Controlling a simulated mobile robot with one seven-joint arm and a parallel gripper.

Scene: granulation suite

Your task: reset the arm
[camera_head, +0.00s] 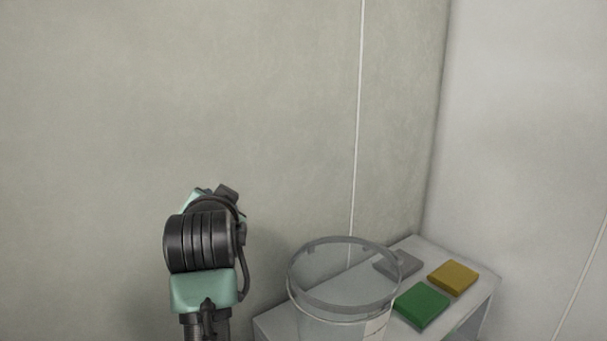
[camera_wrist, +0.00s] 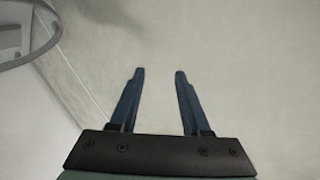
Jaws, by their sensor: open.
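My arm stands at the lower left of the head view, in front of the wall, with its black and pale green links folded upright. My gripper (camera_wrist: 158,75) shows in the wrist view with its two blue fingers apart and nothing between them. Behind the fingers there is only pale wall. The fingers cannot be made out in the head view.
A clear round vessel (camera_head: 318,303) stands right of my arm; its rim shows in the wrist view (camera_wrist: 52,40). A white table (camera_head: 470,318) behind it bears a green block (camera_head: 421,305), a yellow block (camera_head: 453,278) and a grey block (camera_head: 398,264). Walls close the back and right.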

